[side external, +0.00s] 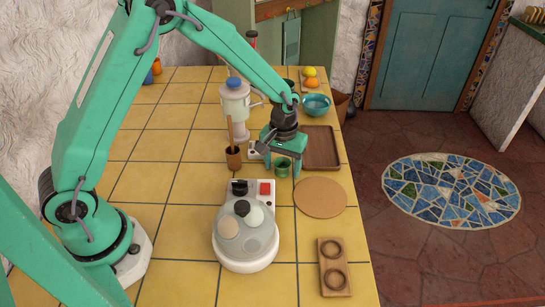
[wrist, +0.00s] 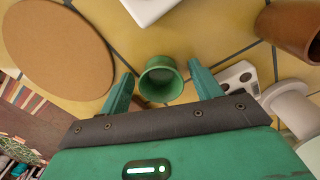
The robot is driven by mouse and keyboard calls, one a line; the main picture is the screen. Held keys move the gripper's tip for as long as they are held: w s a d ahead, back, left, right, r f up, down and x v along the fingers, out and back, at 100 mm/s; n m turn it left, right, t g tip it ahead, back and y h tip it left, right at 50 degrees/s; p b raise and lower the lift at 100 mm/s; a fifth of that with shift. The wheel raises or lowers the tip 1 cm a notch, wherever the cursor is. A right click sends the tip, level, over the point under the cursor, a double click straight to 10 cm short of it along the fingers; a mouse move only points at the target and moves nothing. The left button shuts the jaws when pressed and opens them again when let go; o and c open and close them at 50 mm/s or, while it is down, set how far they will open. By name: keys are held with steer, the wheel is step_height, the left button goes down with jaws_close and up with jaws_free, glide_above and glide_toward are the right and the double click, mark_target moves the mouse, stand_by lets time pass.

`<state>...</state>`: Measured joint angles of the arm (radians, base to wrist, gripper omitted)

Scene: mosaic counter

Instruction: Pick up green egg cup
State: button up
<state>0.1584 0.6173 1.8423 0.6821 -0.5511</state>
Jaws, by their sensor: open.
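The green egg cup (side external: 282,168) stands on the yellow tiled counter, under my gripper in the side view. In the wrist view, the green egg cup (wrist: 161,81) shows its round rim and hollow inside. My gripper (side external: 283,164) is open and low over the counter, pointing down. In the wrist view, my gripper (wrist: 161,77) has one finger on each side of the cup, with a visible gap at both sides. I cannot tell how far down around the cup the fingertips reach.
A white egg cooker (side external: 246,261) with eggs is nearer the camera. A cork mat (side external: 320,198) and a brown tray (side external: 321,147) lie to the right. A brown pot (side external: 233,160) with a wooden handle and a white appliance (side external: 236,108) stand left. A wooden two-ring holder (side external: 341,284) is at front right.

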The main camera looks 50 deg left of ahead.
steer(key=c, duration=1)
steer(key=shift+o, duration=0.2)
steer(key=shift+r, duration=0.85)
step_height(320, 180, up, 2)
steer(key=shift+r, duration=0.2)
steer(key=s+d+r, duration=0.7)
steer(key=d, duration=0.2)
steer(key=shift+s, duration=0.25)
